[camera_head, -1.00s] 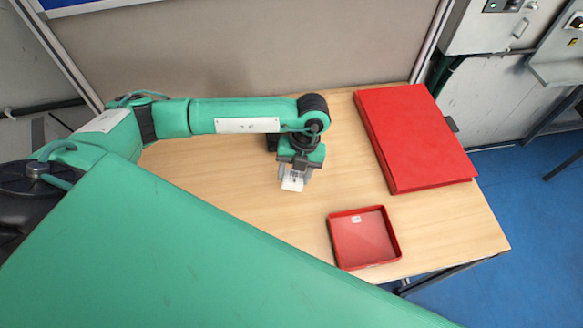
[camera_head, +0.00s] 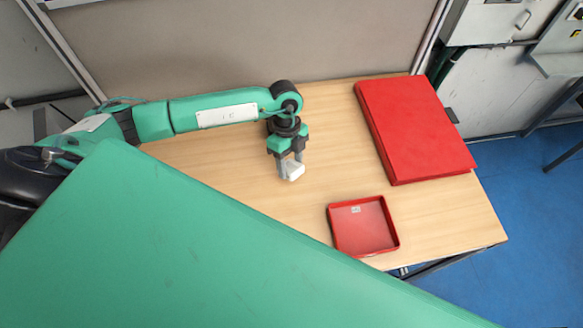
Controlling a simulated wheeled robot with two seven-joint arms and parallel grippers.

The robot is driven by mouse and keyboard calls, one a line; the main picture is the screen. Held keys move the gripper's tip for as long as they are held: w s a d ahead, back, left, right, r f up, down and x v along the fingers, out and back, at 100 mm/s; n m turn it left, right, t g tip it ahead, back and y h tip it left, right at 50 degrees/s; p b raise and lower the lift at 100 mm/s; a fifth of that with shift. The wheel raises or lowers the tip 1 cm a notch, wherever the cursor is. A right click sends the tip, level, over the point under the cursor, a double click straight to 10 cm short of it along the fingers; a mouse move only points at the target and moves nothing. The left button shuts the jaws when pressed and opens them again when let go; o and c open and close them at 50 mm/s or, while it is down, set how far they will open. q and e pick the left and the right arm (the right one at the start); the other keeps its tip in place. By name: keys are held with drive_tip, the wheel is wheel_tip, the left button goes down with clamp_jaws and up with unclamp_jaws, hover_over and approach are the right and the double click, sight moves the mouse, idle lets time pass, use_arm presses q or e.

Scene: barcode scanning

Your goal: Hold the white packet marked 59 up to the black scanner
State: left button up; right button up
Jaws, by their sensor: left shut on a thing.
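My left gripper (camera_head: 290,168) points down over the middle of the wooden table, shut on a small white packet (camera_head: 295,172). The packet sits between the fingertips, tilted, with a pale, nearly blank face showing; I cannot read a number on it. It appears to be a little above the table, but the exact gap is hard to tell. I cannot make out the black scanner clearly; dark shapes behind the left wrist blend with the wrist. My right gripper is not in view.
A shallow red tray (camera_head: 331,236) with a small white label stands at the table's front right. A large red box or folder (camera_head: 415,130) lies at the back right. The wooden table (camera_head: 335,140) is bare between them and the gripper. A grey panel (camera_head: 240,45) rises behind.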

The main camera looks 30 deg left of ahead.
use_arm(q)
drive_tip(key=shift+w+a+f+b, duration=0.65)
drive_tip(key=shift+w+f+b, duration=0.25)
drive_tip(key=shift+f, duration=0.1)
drive_tip(key=shift+s+r, duration=0.1)
drive_tip(key=shift+r, duration=0.05)
drive_tip(key=s+d+r+p, duration=0.7)
drive_tip(key=s+r+p, duration=0.2)
drive_tip(key=s, duration=0.1)
drive_tip(key=shift+s+d+r, duration=0.15)
drive_tip(key=shift+d+r, duration=0.2)
drive_tip(key=shift+d, duration=0.05)
